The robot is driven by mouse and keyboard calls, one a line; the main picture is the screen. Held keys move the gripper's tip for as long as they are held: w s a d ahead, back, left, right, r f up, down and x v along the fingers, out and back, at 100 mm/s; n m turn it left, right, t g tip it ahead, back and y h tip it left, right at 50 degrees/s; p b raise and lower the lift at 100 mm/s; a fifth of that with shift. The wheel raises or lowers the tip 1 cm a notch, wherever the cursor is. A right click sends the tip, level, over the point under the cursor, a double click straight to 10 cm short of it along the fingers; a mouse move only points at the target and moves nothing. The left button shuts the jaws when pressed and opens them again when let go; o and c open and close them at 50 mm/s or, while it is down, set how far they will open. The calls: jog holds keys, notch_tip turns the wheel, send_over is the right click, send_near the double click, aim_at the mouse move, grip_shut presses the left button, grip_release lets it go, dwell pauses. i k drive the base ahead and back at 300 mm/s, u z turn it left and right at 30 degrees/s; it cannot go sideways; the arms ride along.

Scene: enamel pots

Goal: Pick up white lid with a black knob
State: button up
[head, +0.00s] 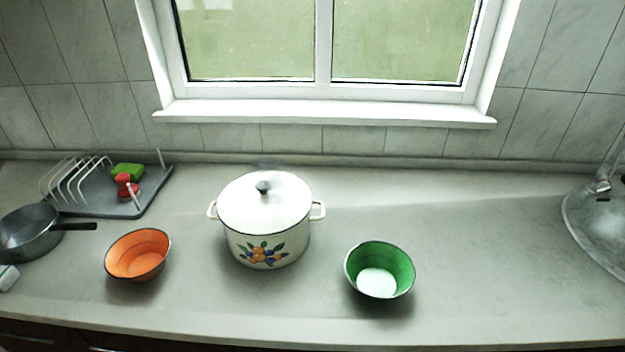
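The white lid (240,203) with a black knob (262,187) lies on top of a white enamel pot (298,243) in the head view, left of the middle of the counter. The pot has a fruit and leaf picture on its front and a white handle on each side. The lid covers the pot's opening, so its inside is hidden. My gripper is not in the picture.
An orange bowl (137,256) stands left of the pot, a green bowl (380,270) to its right. A grey pan (30,232) and dish rack (130,207) are at the left. The counter (480,250) is clear between.

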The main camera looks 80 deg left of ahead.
aim_at(240, 216)
jog(key=u, duration=0.05)
jog(key=k, duration=0.15)
jog(key=u, duration=3.05)
jog(key=k, duration=0.6)
jog(key=u, duration=0.7)
jog(key=i, duration=1.3)
jog(key=z, duration=0.85)
jog(key=i, duration=0.4)
jog(key=z, duration=0.35)
